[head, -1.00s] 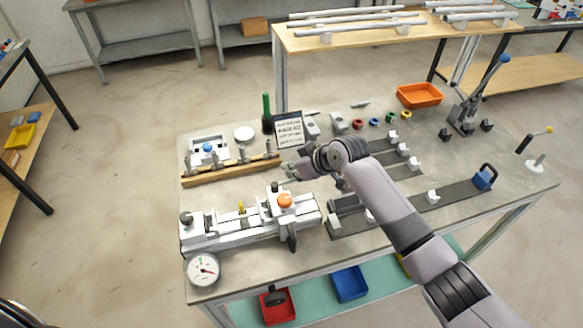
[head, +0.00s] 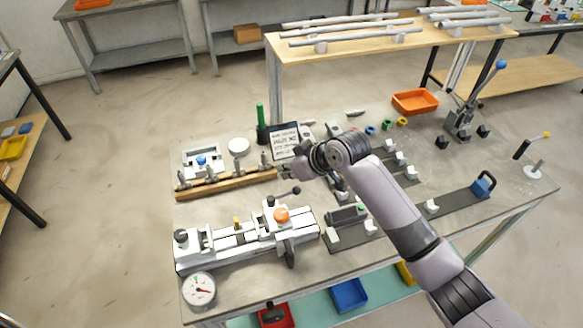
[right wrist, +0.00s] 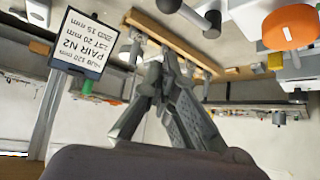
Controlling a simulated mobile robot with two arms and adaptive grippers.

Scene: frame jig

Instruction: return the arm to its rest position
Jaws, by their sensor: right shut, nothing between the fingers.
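My right arm (head: 390,205) reaches in from the lower right over the workbench (head: 240,190). Its gripper (head: 303,169) hangs above the bench, between the sign and the white clamping fixture. My left gripper is not in view.
The white fixture (head: 215,250) with an orange knob (head: 281,215) stands below the gripper. A black-framed sign (head: 285,141), a green post (head: 261,118) and a wooden strip with pegs (head: 225,185) are close by. An orange tray (head: 414,102) and lever press (head: 462,120) stand at back right.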

